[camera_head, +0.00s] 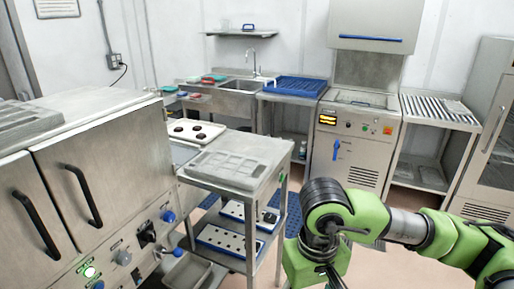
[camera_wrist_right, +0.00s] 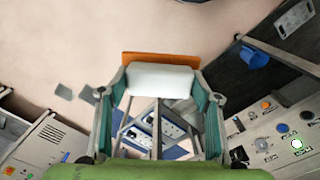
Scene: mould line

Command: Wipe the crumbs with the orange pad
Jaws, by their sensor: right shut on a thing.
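The orange pad (camera_wrist_right: 160,58) shows in the right wrist view as an orange strip along a white block (camera_wrist_right: 162,80). My right gripper (camera_wrist_right: 158,84) is shut on it, with one finger at each end of the block. In the head view my right gripper (camera_head: 331,278) is partly cut off by the bottom edge, and the pad cannot be seen there. It is in front and to the right of the steel table. My left gripper is in neither view. I cannot make out any crumbs.
A steel table (camera_head: 233,165) with blue-and-white perforated trays (camera_head: 228,241) below stands left of my right arm. A steel oven (camera_head: 105,160) fills the left. A sink (camera_head: 240,86), a blue rack (camera_head: 296,86) and a machine (camera_head: 350,140) line the back. Floor (camera_head: 385,265) is open at right.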

